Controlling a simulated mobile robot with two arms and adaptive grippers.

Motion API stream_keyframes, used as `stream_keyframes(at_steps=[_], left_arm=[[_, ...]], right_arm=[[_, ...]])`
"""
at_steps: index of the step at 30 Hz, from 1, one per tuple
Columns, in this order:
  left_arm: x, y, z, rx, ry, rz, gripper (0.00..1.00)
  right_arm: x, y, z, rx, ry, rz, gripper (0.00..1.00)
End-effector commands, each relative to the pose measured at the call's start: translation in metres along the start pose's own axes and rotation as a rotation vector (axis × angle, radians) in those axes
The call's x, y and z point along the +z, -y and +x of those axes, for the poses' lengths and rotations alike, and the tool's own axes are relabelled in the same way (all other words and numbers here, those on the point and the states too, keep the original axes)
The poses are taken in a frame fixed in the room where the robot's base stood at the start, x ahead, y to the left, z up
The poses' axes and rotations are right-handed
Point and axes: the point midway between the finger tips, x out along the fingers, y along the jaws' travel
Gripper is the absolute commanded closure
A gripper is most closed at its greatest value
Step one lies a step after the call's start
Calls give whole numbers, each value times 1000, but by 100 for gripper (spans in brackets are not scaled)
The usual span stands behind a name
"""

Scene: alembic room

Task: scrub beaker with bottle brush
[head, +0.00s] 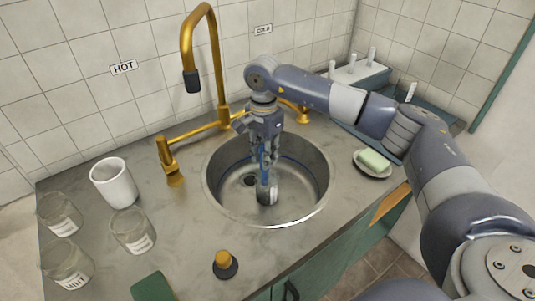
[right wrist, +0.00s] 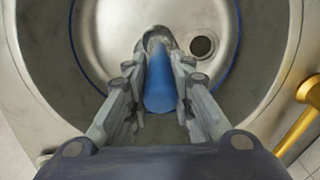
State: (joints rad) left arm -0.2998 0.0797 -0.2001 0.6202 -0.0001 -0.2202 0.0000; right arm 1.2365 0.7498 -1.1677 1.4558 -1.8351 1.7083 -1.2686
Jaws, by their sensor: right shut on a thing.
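My right gripper (head: 264,155) points down into the round steel sink (head: 222,195). It is shut on the blue handle of the bottle brush (right wrist: 160,85), which also shows as a thin blue strip in the head view (head: 262,168). At the lower end of the brush, near the sink floor, is a grey, partly see-through rounded shape (head: 267,193), also seen in the right wrist view (right wrist: 157,38). I cannot tell whether this is bristles alone or bristles inside the beaker. My left gripper is out of view.
A white cup (head: 114,184) and several labelled glass jars (head: 132,231) stand on the left counter. A gold faucet (head: 218,65) rises behind the sink. A soap dish (head: 372,170) is at right, a black-and-gold knob (head: 225,262) in front, a rack (head: 355,73) behind.

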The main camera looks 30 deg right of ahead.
Motion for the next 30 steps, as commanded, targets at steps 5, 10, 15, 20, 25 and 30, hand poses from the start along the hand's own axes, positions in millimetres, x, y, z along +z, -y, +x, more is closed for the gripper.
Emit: stream_keyframes(at_steps=[5,10,15,20,25,30], left_arm=[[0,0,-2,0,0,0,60],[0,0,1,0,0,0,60],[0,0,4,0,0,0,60],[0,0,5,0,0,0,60],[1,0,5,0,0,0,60],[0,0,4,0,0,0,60]], right_arm=[[0,-9,-1,1,0,0,100],[-3,-10,0,0,0,2,100],[-9,-6,1,0,0,1,100],[-3,-2,2,1,1,-2,100],[0,-2,2,2,1,-1,100],[1,-11,1,3,1,0,100]])
